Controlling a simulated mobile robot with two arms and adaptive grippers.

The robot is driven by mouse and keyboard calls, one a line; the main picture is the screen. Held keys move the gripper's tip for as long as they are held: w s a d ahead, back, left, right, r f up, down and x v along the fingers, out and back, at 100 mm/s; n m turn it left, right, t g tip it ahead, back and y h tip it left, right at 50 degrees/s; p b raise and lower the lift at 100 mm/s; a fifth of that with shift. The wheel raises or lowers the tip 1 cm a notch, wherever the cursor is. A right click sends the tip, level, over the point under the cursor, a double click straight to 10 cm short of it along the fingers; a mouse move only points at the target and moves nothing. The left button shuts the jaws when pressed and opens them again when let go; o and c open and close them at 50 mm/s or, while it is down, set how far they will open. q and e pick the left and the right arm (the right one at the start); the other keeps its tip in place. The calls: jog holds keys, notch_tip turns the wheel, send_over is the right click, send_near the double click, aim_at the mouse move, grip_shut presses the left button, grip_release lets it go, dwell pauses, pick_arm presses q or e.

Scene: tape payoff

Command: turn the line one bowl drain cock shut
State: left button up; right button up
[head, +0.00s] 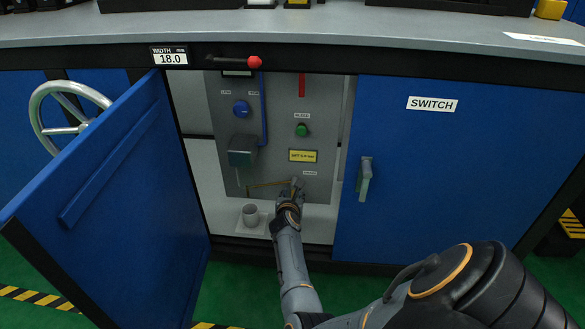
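The cabinet's left door stands open, and a grey panel (271,110) shows inside. A small dark box-like unit (243,151), perhaps the line one bowl, is on the panel's left. Below it a thin brass-coloured line (265,185) runs right towards a small grey fitting (296,181). I cannot tell for certain which part is the drain cock. My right gripper (291,193) reaches in from below, at or just in front of that fitting. Its fingers are small and partly hidden, so contact and opening are unclear. My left gripper is not in view.
A grey cup (250,213) stands on the cabinet floor, left of my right gripper. The open blue door (110,190) bounds the left side. The closed door marked SWITCH (450,170) is right. A blue knob (241,108) and green button (302,130) sit above.

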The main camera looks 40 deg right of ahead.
notch_tip(320, 180, up, 8)
jog(key=shift+r, duration=0.15)
dwell(0.6)
